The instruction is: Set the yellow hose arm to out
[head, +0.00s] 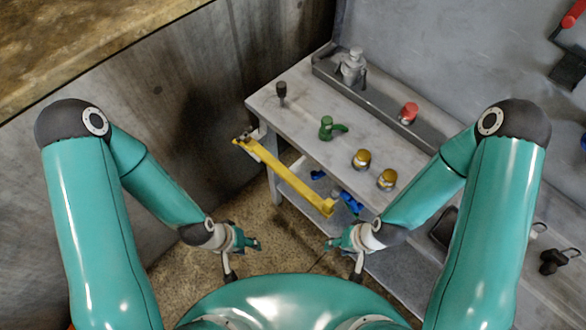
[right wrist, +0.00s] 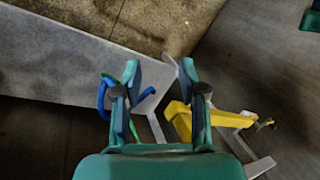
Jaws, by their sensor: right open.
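The yellow hose arm (head: 285,176) shows in the head view as a long bar. It runs from a pivot at the bench's left corner down to the right, along the bench's front side, with a bent end near the lower shelf.
The grey bench (head: 300,110) carries a black lever (head: 281,94), a green tap-like handle (head: 331,127), two brass knobs (head: 362,159) and a red knob (head: 409,112). A blue hose (head: 350,202) lies near the lower shelf. A concrete wall (head: 190,100) stands left. Floor (head: 190,268) is open between.

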